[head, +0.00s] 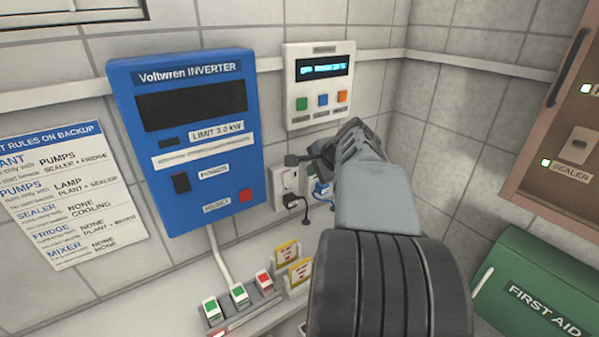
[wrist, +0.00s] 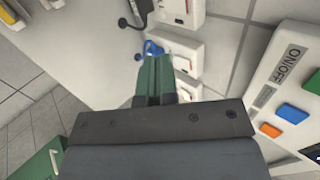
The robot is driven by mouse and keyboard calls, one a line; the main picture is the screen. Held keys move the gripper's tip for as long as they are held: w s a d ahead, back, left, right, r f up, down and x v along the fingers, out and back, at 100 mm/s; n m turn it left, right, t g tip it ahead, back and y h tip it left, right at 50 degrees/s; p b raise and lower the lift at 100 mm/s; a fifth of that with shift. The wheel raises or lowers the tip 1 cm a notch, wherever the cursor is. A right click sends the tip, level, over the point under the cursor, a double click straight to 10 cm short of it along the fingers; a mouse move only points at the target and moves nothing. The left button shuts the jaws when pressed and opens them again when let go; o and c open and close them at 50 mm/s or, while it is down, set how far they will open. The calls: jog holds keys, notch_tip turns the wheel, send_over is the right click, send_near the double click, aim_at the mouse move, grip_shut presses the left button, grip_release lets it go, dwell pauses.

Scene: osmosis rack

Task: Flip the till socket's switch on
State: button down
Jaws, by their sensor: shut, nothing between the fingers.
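A row of white wall sockets (head: 285,183) sits below the grey control panel. One socket holds a black plug (head: 290,201), and a blue plug (head: 321,190) shows just right of it, partly behind my gripper (head: 322,152). In the wrist view several socket plates (wrist: 188,55) line up beside the green fingers of my gripper (wrist: 157,66). The fingers are shut and empty, with their tips close to the blue plug (wrist: 152,48) and a socket plate; contact cannot be told. I cannot read which socket is the till's, and its switch is not clear.
A blue inverter (head: 190,140) hangs left of the sockets. The control panel (head: 318,90) with coloured buttons is just above. A shelf below carries switches (head: 238,296) and yellow cards (head: 287,252). A wooden cabinet (head: 560,130) and green first aid box (head: 535,290) are at right.

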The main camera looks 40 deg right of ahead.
aim_at(288, 178)
notch_tip(288, 178, down, 3)
jog(key=p, duration=0.2)
jog(key=shift+a+p, duration=0.1)
jog(key=shift+p, duration=0.25)
jog(key=shift+s, duration=0.1)
jog(key=shift+w+d+r+p+x, duration=0.1)
jog(key=shift+w+r+p+x, duration=0.2)
jog(key=shift+x, duration=1.9)
jog(key=shift+w+d+r+p+x, duration=0.1)
jog(key=shift+w+r+p+x, duration=0.2)
jog(key=shift+x, duration=1.85)
jog(key=shift+w+d+r+p+x, duration=0.1)
jog(key=shift+w+r+p+x, duration=0.2)
jog(key=shift+x, duration=1.9)
jog(key=shift+f, duration=0.1)
